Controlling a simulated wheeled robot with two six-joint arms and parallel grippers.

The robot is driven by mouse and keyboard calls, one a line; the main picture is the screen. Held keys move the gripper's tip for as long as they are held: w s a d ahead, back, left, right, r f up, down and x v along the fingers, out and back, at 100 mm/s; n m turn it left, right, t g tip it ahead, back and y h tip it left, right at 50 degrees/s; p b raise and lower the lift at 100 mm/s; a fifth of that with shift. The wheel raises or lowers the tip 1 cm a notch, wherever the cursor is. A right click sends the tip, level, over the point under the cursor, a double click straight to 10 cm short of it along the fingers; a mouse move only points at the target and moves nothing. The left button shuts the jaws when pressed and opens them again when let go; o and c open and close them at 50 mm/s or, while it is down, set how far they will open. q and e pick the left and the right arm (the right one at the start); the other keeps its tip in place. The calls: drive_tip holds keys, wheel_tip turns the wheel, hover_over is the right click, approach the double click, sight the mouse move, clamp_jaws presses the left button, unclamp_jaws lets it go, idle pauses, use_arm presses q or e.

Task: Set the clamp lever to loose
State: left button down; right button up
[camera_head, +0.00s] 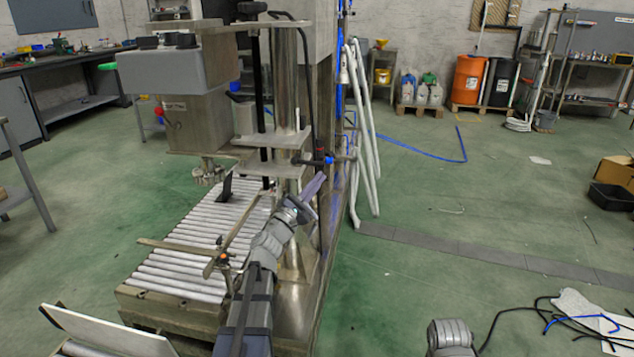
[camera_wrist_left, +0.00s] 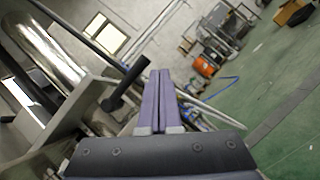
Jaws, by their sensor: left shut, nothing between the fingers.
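The clamp lever (camera_head: 312,162) is a short black handle at the clamp bracket (camera_head: 272,140) on the machine's steel column. In the left wrist view the black lever (camera_wrist_left: 126,84) slants up to the right from a grey metal block, just left of my fingers. My left gripper (camera_head: 318,180) has purple fingers and is just below and beside the lever. In the left wrist view its fingers (camera_wrist_left: 160,75) are together with nothing between them. I cannot tell whether the fingers touch the lever.
The column (camera_head: 288,80) and grey machine head (camera_head: 180,75) stand to the left, above a roller conveyor (camera_head: 190,245). White pipes (camera_head: 365,130) lean right of the machine frame. The green floor to the right is mostly open, with black cables (camera_head: 520,310) at lower right.

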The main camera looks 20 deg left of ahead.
use_arm(q)
drive_tip(key=s+d+f+b, duration=0.1)
drive_tip(key=s+f+b, duration=0.7)
drive_tip(key=shift+s+d+f, duration=0.35)
drive_tip(key=shift+s+d, duration=0.05)
